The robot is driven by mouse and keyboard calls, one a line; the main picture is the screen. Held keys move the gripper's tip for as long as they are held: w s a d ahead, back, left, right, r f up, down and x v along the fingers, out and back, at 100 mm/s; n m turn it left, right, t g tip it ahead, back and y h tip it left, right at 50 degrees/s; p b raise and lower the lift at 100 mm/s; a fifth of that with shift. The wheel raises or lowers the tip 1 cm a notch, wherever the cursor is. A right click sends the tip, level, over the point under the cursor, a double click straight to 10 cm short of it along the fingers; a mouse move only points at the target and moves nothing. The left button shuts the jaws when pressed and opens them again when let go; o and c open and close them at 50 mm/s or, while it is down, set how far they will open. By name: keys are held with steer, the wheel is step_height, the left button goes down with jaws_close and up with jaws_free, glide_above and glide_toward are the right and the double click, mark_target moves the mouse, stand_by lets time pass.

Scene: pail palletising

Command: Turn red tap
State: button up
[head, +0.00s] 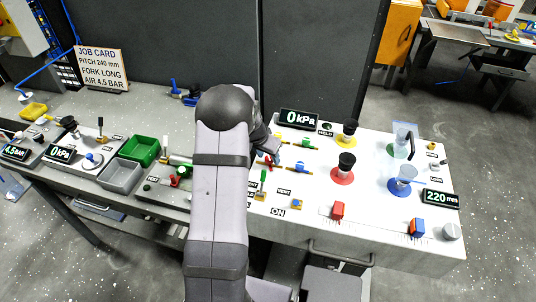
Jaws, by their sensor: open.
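A small red-handled tap (267,161) sits on the white panel in the middle of the bench, partly hidden by my arm. My gripper (272,151) is open and points down just above and beside this red handle. I cannot tell whether the fingers touch it or stand around it. A blue-handled tap (299,168) on a brass pipe is just to its right. A green lever (263,182) stands in front of it. Another red-handled fitting (178,179) is left of my arm.
A 0 kPa display (299,119) stands behind the taps. Black-topped plungers on yellow (348,131) and red (343,169) bases are to the right. A green tray (140,149) and a grey tray (121,176) lie left.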

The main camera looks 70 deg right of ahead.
steer(key=shift+d+f, duration=0.1)
steer(key=shift+f, duration=0.1)
steer(key=c, duration=1)
steer(key=shift+c, duration=0.2)
